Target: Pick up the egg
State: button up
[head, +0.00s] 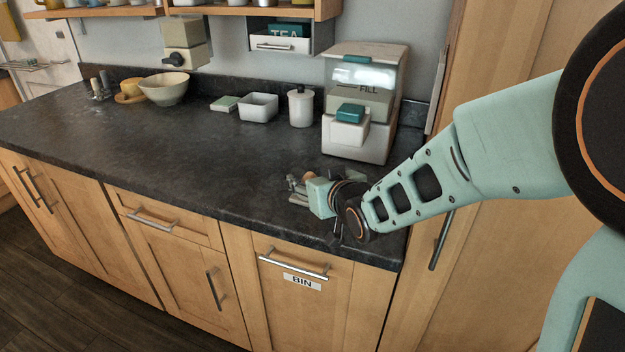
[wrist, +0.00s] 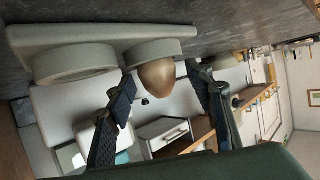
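The brown egg (wrist: 158,78) shows in the wrist view, seated at one round cup of a pale grey holder (wrist: 75,62). The holder's other cup looks empty of any visible egg. My gripper (wrist: 162,75) is open, with one finger on each side of the egg and a gap visible at the right finger. In the head view my gripper (head: 296,190) is low over the dark counter near its front edge. A small orange-brown patch there, the egg (head: 309,176), shows just behind it. The holder is mostly hidden behind my gripper in that view.
A white dispenser (head: 362,100) stands on the counter (head: 190,150) behind my gripper. A white canister (head: 300,107), a white square dish (head: 258,106) and a bowl (head: 165,89) are farther left. The counter left of my gripper is clear. A tall wooden cabinet (head: 490,240) is at right.

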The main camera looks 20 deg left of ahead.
jog(key=c, duration=0.7)
jog(key=shift+c, duration=0.2)
